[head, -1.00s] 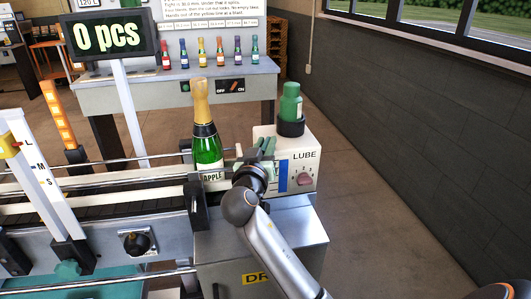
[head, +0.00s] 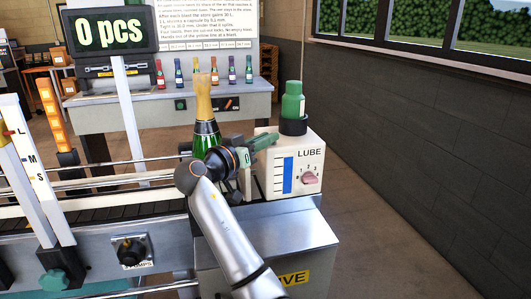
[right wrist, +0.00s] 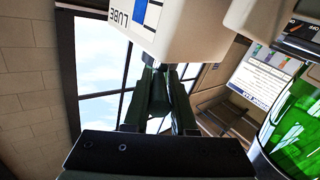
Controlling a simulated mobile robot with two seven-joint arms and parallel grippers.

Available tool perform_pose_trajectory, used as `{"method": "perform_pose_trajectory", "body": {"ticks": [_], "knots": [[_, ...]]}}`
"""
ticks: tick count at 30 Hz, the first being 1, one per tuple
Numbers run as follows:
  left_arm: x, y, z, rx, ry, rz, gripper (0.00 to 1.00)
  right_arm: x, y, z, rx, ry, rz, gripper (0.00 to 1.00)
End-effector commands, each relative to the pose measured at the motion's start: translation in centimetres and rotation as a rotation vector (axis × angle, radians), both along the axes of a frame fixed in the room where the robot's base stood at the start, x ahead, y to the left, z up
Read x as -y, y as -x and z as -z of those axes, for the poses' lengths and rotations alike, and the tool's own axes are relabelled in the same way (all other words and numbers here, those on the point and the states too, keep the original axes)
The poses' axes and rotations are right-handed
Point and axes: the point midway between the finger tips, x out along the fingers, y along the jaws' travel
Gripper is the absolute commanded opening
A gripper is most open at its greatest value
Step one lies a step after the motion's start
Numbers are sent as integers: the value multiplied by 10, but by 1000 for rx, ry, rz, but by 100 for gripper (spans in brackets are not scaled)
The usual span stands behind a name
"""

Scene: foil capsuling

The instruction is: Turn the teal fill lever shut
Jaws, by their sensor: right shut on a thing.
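The teal fill lever (head: 267,140) is a small green handle at the left side of the cream LUBE box (head: 308,163), mostly hidden by my fingers. My right gripper (head: 258,143) is shut on it, reaching in from the left just above the box's left edge. In the right wrist view, a dark green piece (right wrist: 158,95) sits between the two fingers, under the LUBE box (right wrist: 185,28). The lever's exact angle cannot be told. My left gripper is not in view.
A green gold-topped bottle (head: 203,105) stands just left of my right wrist, which partly covers it; it fills the right wrist view's right edge (right wrist: 298,125). A green bottle (head: 293,103) stands on the LUBE box. Floor to the right is clear.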

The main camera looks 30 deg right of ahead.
Motion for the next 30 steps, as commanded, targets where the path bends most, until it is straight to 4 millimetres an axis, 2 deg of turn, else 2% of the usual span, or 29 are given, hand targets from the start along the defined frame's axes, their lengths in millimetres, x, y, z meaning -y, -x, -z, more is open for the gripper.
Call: {"method": "perform_pose_trajectory", "body": {"ticks": [7, 15, 30], "knots": [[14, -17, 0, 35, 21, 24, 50, 2, 1, 2, -3, 1, 160, 0], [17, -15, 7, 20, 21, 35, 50, 2, 1, 1, -2, 2, 254, 0], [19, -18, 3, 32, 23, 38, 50, 2, 2, 1, -3, 0, 288, 0]]}}
